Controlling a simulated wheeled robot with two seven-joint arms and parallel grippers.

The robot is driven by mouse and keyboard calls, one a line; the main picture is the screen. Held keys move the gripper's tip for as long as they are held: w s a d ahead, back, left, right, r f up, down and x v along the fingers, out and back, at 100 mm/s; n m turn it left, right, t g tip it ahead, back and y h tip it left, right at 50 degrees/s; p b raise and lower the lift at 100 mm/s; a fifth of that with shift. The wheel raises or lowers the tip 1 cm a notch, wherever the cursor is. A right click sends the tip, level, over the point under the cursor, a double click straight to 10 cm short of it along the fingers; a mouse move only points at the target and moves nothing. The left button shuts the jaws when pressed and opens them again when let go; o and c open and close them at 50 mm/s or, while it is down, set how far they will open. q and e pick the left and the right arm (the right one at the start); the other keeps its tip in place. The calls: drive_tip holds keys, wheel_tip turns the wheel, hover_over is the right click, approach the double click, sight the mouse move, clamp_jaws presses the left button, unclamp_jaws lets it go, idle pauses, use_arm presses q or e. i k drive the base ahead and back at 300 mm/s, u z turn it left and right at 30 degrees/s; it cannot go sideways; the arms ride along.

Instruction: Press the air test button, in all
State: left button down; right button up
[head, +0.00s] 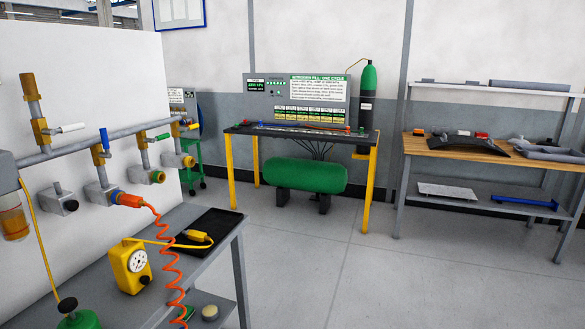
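I cannot tell for sure which part is the air test button. A yellow box (130,266) with a round white gauge and a dark knob stands on the grey bench (205,262) at the left. A green body with a black round top (68,305) is at the bottom left, partly cut off by the frame. Grey air piping (110,137) with brass fittings and white, blue and green levers runs along the white wall. An orange coupling (128,199) on it carries a coiled orange hose (170,265). Neither of my grippers is in view.
A black tray (215,222) with a yellow connector (200,236) lies on the bench. Behind stands a yellow-legged table (230,165) with a nitrogen panel (318,87) and green tank (305,175). A wooden workbench (470,152) is at the right. The middle floor is clear.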

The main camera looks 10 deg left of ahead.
sight(72, 206)
drive_tip(key=u, duration=1.65)
